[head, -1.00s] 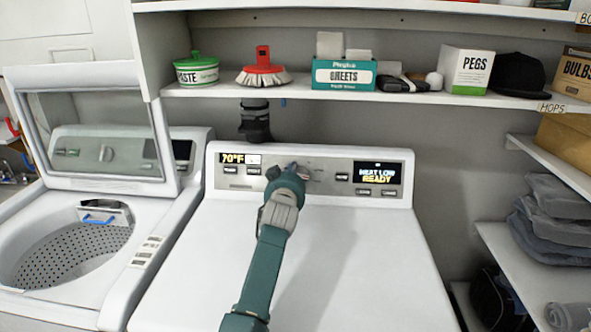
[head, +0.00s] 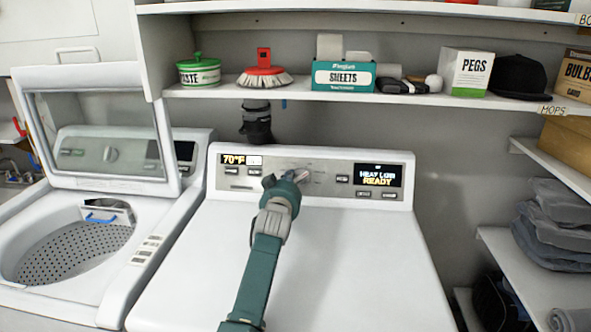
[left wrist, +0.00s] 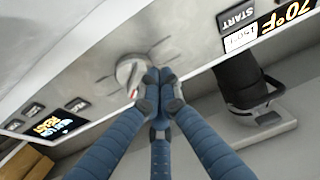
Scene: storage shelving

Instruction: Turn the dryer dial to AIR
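The dryer (head: 330,250) has a grey control panel along its back. Its round silver dial (left wrist: 128,72) has a red mark and sits at the panel's middle; in the head view my gripper partly covers it (head: 301,173). My left gripper (left wrist: 155,80) has its three blue fingers drawn together, tips right beside the dial's edge. I cannot tell whether they touch it. In the head view the gripper (head: 285,180) is over the panel. The right display (head: 378,176) reads HEAT LOW, READY; the left one (head: 234,160) reads 70°F. My right gripper is not in view.
A washer (head: 90,240) with its lid up stands at left. A shelf (head: 420,98) above the panel holds a green-lidded tub (head: 199,72), a red brush (head: 264,75) and boxes. A black duct (head: 256,122) is behind the dryer. The dryer top is clear.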

